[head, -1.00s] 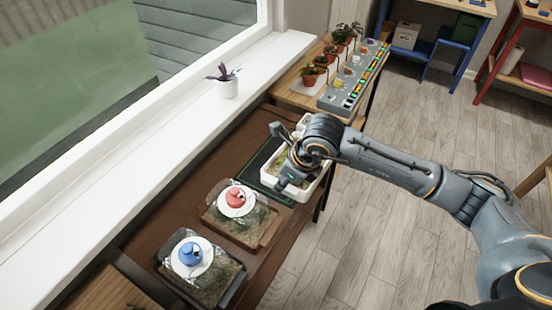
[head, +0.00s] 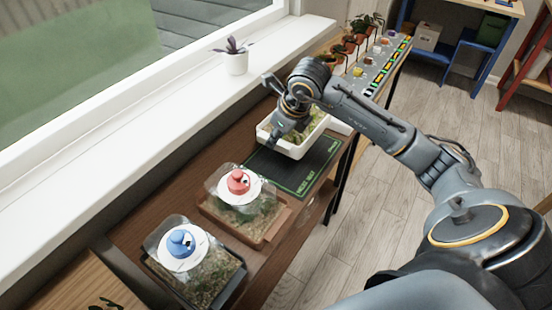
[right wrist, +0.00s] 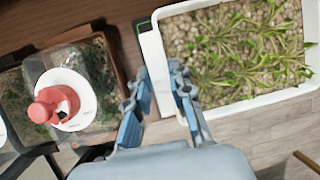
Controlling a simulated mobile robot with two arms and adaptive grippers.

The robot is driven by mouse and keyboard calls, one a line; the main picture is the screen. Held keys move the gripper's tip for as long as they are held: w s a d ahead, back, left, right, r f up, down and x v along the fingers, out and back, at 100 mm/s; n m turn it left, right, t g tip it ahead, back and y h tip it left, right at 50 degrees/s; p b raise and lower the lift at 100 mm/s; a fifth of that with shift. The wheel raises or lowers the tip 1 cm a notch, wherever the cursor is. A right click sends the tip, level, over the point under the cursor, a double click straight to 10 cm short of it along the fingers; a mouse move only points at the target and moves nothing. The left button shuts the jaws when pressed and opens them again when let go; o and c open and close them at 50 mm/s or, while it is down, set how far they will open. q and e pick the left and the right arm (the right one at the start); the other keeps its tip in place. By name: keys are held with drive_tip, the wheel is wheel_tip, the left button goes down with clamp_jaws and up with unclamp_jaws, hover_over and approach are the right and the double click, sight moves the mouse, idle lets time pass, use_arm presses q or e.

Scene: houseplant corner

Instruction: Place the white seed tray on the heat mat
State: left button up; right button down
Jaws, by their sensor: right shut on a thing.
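The white seed tray (head: 297,151), filled with green seedlings, is at the far end of the dark heat mat (head: 307,176) with its green border. The near part of the mat is bare; I cannot tell whether the tray rests or hangs just above. My right gripper (head: 277,137) is at the tray's near-left side. In the right wrist view the gripper (right wrist: 163,98) is shut on the wall of the seed tray (right wrist: 245,108), with the seedlings to the right. My left gripper is not in view.
Two lidded trays, one with a red knob (head: 238,182) and one with a blue knob (head: 181,243), stand nearer on the brown bench (head: 150,225). A potted plant (head: 236,62) is on the windowsill. A grey panel with coloured lights (head: 378,75) and small pots are beyond the tray.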

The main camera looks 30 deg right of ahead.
sight(286, 148)
wheel_tip(286, 148, down, 9)
drive_tip(key=c, duration=1.2)
unclamp_jaws()
drive_tip(key=shift+s, duration=0.1)
drive_tip(key=shift+r, duration=0.1)
drive_tip(key=v, duration=1.2)
